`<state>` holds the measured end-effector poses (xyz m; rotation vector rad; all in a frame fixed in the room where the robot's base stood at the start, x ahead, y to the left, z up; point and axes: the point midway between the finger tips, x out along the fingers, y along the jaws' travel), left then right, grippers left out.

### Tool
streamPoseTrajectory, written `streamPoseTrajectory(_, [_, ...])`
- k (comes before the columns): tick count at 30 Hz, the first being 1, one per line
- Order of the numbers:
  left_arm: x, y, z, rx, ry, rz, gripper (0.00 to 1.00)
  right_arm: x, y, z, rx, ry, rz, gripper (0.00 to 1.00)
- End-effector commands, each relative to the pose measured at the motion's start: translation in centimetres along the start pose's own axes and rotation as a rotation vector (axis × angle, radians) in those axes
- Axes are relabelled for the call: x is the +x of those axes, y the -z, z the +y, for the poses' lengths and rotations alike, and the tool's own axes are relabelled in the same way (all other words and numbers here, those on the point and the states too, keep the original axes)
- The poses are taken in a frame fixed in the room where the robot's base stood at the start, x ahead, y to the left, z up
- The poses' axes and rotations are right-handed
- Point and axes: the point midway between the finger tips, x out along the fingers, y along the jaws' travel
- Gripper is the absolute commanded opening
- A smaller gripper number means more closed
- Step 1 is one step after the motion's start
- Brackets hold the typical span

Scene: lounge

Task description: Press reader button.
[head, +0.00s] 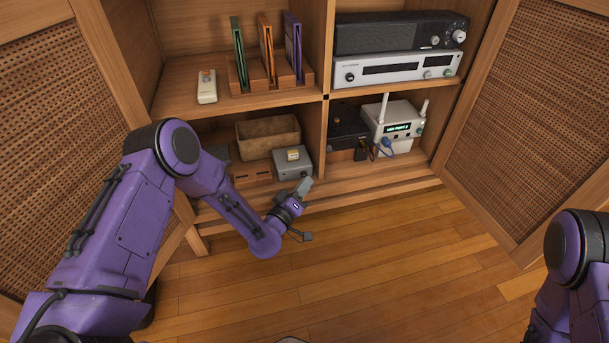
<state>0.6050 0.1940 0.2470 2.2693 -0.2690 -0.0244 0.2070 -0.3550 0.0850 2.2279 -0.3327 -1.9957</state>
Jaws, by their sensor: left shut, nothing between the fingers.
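A small grey box (289,166), which looks like the reader, sits on the lower left shelf of the cabinet. A small cream and yellow piece (293,155) shows on its top; I cannot tell if this is the button. My left gripper (304,185) is shut and empty, just in front of the box at its lower right, with its tips pointing up towards the shelf. I cannot tell whether it touches the box. My right arm shows at the lower right, but its gripper is out of view.
A tan bin (268,135) stands behind the box, and a wooden block (251,173) lies left of it. A white router (394,122) with antennas stands right of the divider. Above are a remote (207,86), upright cases (267,48) and a silver player (393,68). Open doors flank the cabinet.

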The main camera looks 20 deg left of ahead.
Motion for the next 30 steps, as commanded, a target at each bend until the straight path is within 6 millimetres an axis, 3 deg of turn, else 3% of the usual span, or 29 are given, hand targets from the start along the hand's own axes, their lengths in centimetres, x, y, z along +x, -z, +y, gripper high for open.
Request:
streamPoseTrajectory(7, [-0.4, -0.3, 0.3, -0.001, 0.0, -0.001, 0.0, -0.1, 0.0, 0.0, 0.0, 0.0, 0.0, 0.43])
streamPoseTrajectory(21, [-4.0, -2.9, 2.9, -0.001, 0.0, -0.002, 0.0, -1.0, 0.1, 0.2, 0.0, 0.0, 0.0, 0.43])
streamPoseTrajectory(30, [-4.2, -3.1, 3.0, 0.0, 0.0, 0.0, 0.0, -1.0, 0.1, 0.2, 0.0, 0.0, 0.0, 0.43])
